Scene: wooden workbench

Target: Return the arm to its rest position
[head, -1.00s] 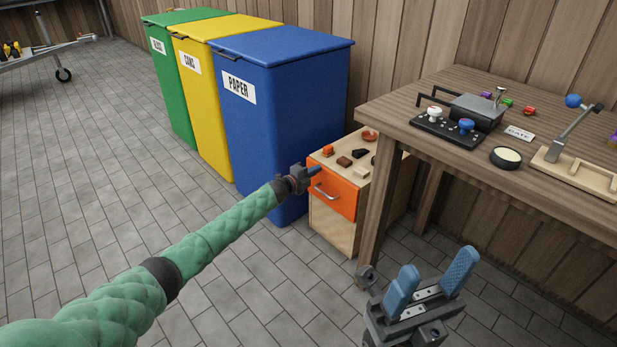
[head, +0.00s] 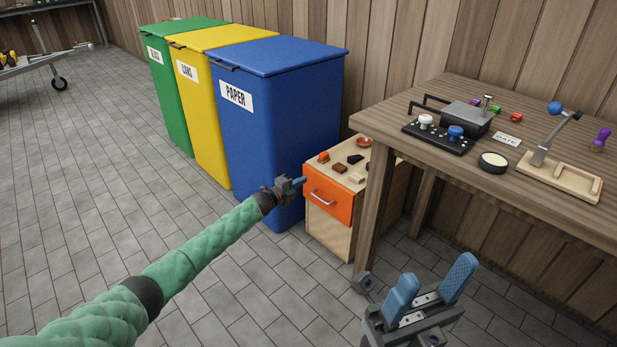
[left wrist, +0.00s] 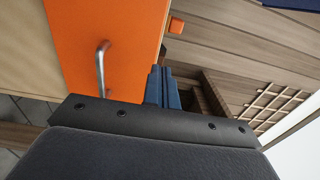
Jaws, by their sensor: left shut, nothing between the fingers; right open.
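My left arm, in a green quilted sleeve, reaches in from the left in the head view. Its left gripper (head: 296,183) is shut and empty, in front of the orange drawer (head: 329,201) of a small wooden cabinet. In the left wrist view the shut blue fingers (left wrist: 163,88) point past the edge of the orange drawer front (left wrist: 85,50), beside its metal handle (left wrist: 101,70). I cannot tell whether the fingers touch the drawer. My right gripper (head: 432,285) is open and empty at the bottom of the head view, with its blue fingers apart.
Blue (head: 275,120), yellow (head: 203,115) and green (head: 168,95) bins stand left of the cabinet. Several small items lie on the cabinet top. The workbench (head: 400,150) at right holds a black control panel (head: 438,137), a dish (head: 493,163) and a lever stand (head: 560,178).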

